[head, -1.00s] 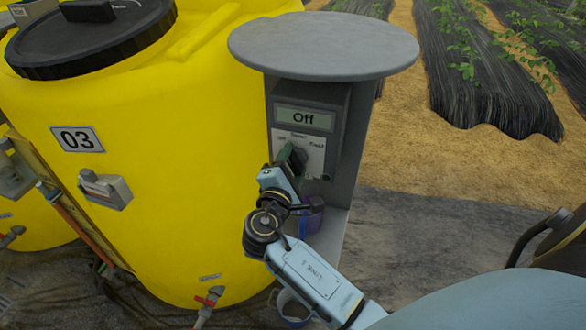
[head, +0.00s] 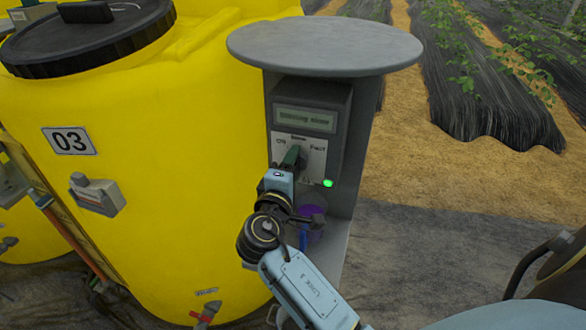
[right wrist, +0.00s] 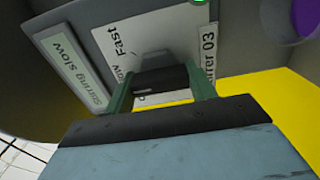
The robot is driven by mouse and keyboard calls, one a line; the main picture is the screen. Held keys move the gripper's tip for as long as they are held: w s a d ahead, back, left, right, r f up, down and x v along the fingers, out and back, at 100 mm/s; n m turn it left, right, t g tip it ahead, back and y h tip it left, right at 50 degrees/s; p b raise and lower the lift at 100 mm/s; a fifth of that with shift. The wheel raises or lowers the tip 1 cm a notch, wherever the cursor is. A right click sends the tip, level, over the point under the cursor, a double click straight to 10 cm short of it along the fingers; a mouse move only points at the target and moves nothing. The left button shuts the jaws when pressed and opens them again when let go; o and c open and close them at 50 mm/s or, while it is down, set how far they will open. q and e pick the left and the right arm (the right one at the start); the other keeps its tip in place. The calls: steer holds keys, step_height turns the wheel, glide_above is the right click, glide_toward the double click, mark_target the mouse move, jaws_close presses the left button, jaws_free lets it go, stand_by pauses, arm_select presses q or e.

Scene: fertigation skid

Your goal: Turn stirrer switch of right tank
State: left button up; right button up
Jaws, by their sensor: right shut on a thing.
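The stirrer control box (head: 309,112) stands under a round grey top, beside the yellow tank (head: 160,190) labelled 03. Its display (head: 305,119) reads "Stirring slow", clearer in the right wrist view (right wrist: 72,67). A green lamp (head: 327,183) is lit on the box. The switch plate (head: 313,158) shows "Off" and "Fast"; its middle label is partly hidden. My right gripper (head: 290,158) is shut on the dark switch knob (right wrist: 160,82), with its green fingers on either side of it in the right wrist view. My left gripper is not in view.
A purple container (head: 311,224) sits on the stand's lower shelf, close to my right wrist. A grey device (head: 97,196) is on the tank's front, and a red-handled valve (head: 208,308) is low down.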

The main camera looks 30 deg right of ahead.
steer(key=o, duration=1)
steer(key=v, duration=1.3)
steer(key=shift+s+a, duration=0.1)
steer(key=shift+s, duration=0.05)
